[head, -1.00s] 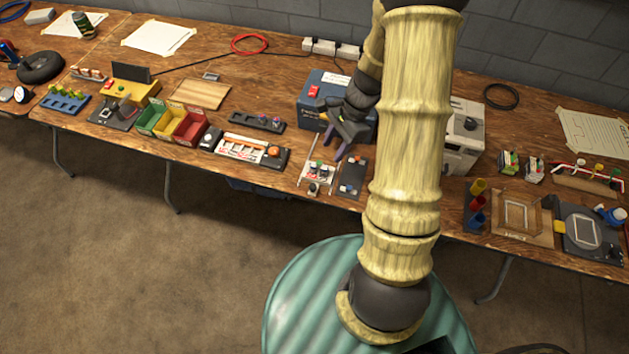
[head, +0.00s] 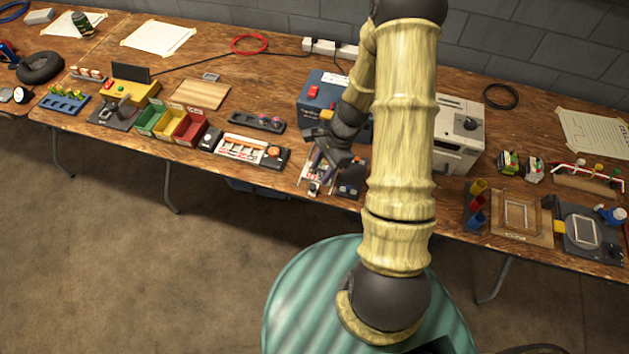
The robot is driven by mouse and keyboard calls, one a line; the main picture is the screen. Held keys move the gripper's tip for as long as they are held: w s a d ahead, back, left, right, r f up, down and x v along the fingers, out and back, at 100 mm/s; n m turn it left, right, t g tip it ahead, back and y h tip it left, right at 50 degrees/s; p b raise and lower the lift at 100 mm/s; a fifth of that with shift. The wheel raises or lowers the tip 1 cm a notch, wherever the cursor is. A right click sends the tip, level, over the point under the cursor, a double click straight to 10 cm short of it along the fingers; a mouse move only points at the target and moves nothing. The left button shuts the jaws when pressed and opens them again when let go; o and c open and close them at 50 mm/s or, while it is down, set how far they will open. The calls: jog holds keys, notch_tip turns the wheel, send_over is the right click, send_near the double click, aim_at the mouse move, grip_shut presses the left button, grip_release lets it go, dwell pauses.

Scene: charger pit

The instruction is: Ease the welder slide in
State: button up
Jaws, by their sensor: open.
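A blue box with a red switch (head: 310,98), which looks like the welder, stands at the back of the table behind my arm. In front of it, near the table's front edge, is a small light fixture with a dark knob (head: 314,188). It may be the welder slide, but I cannot tell for sure. My gripper (head: 321,163) is open, pointing down over this fixture, and hides much of it. Whether the fingers touch it is too small to tell. A dark plate (head: 349,188) lies just right of the fixture, partly under my gripper.
A light grey machine (head: 459,140) stands right of my arm. The wooden table's front edge runs close before the fixture.

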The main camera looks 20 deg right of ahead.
aim_at(313, 186)
jog(key=shift+x, duration=3)
grip_shut()
